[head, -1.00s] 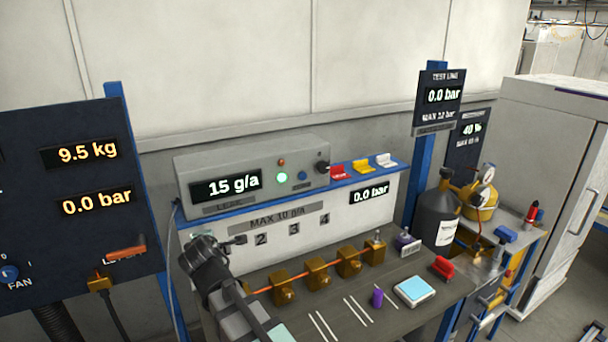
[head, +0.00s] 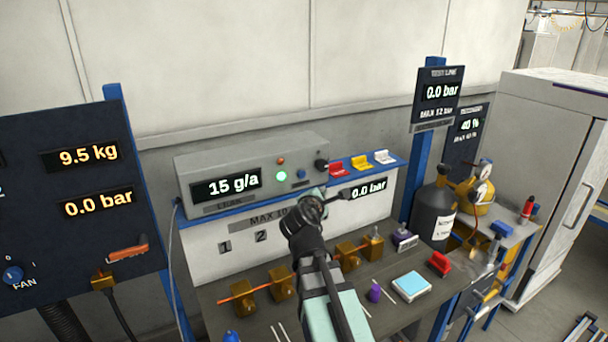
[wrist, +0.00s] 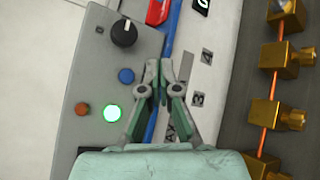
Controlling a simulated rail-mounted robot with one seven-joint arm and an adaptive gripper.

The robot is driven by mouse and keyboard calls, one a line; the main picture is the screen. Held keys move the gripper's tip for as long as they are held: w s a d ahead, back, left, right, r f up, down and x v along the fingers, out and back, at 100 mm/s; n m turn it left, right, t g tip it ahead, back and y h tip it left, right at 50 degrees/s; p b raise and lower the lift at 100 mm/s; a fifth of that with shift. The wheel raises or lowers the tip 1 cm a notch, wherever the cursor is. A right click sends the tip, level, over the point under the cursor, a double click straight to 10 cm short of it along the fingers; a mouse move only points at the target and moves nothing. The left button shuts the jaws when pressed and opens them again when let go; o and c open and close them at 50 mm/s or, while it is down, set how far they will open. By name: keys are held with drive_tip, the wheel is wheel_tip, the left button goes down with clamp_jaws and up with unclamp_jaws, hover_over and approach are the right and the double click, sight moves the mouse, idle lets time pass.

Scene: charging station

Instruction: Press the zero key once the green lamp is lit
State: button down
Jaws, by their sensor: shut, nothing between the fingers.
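The grey leak-tester box (head: 240,158) on the blue shelf shows 15 g/a on its display (head: 227,187). Its green lamp (head: 281,176) is lit and also glows in the wrist view (wrist: 112,112). A blue button (head: 302,174) sits just right of the lamp; in the wrist view it is a plain blue disc (wrist: 126,75). I cannot read any zero marking on it. My gripper (head: 343,194) is shut and empty, in front of the shelf edge, right of and below the button. In the wrist view its closed fingertips (wrist: 159,66) are beside the button, apart from it in the picture.
A black knob (head: 321,165) and a dim orange lamp (head: 281,160) share the box face. Brass valves (head: 283,283) on a copper pipe stand on the bench below.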

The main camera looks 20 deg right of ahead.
sight(302, 175)
drive_tip(key=shift+w, duration=0.15)
idle(0.3)
drive_tip(key=shift+w+a+b, duration=0.15)
drive_tip(key=shift+w+b, duration=0.45)
drive_tip(key=shift+w, duration=1.55)
drive_tip(key=shift+w+a+b, duration=0.1)
drive_tip(key=shift+w+b, duration=0.5)
drive_tip(key=shift+w, duration=1.5)
drive_tip(key=shift+w, duration=0.1)
drive_tip(key=shift+w, duration=0.3)
drive_tip(key=shift+w, duration=0.45)
drive_tip(key=shift+s, duration=0.9)
drive_tip(key=shift+p, duration=0.3)
